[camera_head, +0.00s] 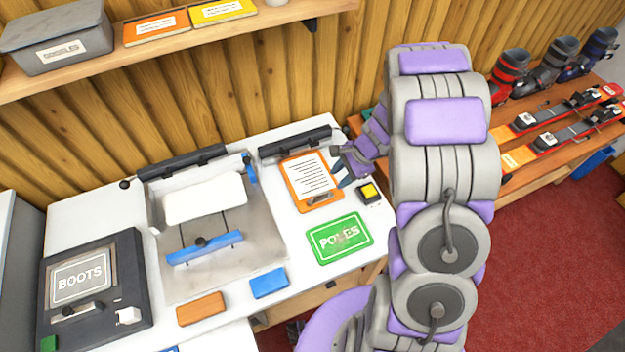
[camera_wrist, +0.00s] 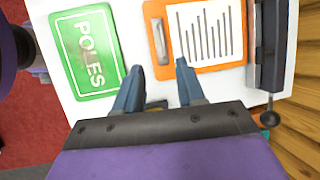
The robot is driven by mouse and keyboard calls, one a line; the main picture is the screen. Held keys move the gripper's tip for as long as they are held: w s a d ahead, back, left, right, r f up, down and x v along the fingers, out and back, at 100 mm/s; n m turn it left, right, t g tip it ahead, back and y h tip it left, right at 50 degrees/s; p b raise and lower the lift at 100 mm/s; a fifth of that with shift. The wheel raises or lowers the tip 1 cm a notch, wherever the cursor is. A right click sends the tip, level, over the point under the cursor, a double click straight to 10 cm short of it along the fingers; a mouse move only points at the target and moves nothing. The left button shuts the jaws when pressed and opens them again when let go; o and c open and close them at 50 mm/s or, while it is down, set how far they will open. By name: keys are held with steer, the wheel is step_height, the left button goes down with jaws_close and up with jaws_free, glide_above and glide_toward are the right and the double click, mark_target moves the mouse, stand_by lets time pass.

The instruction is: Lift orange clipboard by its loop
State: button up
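The orange clipboard (camera_head: 290,180) lies on the white bench, with a lined white sheet on it and a metal clip at its front end. It also shows in the wrist view (camera_wrist: 212,67), with the clip (camera_wrist: 160,42) toward its left side. I cannot make out the loop for certain in either view. My gripper (camera_head: 343,167) is just right of the clipboard. In the wrist view my gripper (camera_wrist: 159,83) has its two blue fingers apart with nothing held between them. Its right fingertip overlaps the clipboard's near edge in that view; contact cannot be told.
A green POLES board (camera_head: 340,240) lies in front of the clipboard. A small black-and-yellow box (camera_head: 369,193) sits close to my gripper. A dark binding bar (camera_head: 294,143) lies behind. A press tray (camera_head: 265,250) stands left. A shelf (camera_head: 180,40) hangs above.

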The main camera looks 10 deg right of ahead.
steer(key=b, duration=0.1)
glide_above(319, 194)
steer(key=d, duration=0.2)
steer(key=f, duration=0.5)
steer(key=shift+s+f, duration=0.15)
steer(key=shift+s, duration=0.25)
steer(key=x, duration=0.1)
steer(key=b+x, duration=0.1)
steer(key=x, duration=0.2)
steer(key=shift+w+d+f+b, duration=0.15)
steer(key=shift+d+f+b, duration=0.15)
steer(key=shift+b, duration=0.1)
steer(key=shift+a+f, duration=0.1)
steer(key=shift+a, duration=0.55)
steer(key=shift+c, duration=1)
steer(key=shift+d, duration=0.4)
jaws_close()
steer(key=shift+a, duration=0.1)
steer(key=shift+a, duration=0.1)
